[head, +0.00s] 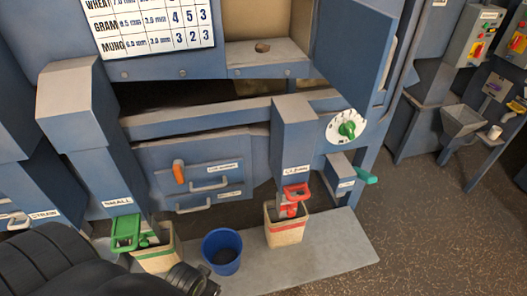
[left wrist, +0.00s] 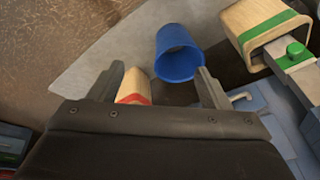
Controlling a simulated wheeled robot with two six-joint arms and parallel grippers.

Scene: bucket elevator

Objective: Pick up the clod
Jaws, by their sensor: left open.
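The clod (head: 262,47) is a small brown lump. It lies on the grey ledge (head: 268,57) in front of an opening in the blue machine, at the top middle of the head view. It does not show in the left wrist view. My left arm comes in at the bottom left of the head view, well below and left of the clod. In the left wrist view my left gripper (left wrist: 158,78) is open, its two fingers apart with nothing held between them. My right gripper is not in view.
An open blue door (head: 352,45) stands right of the ledge. Below are a green-striped bin (head: 155,259), a blue bucket (head: 222,251) and a red-striped bin (head: 286,231) on a grey slab (head: 335,255). A blue chute (head: 294,125) juts out below the ledge.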

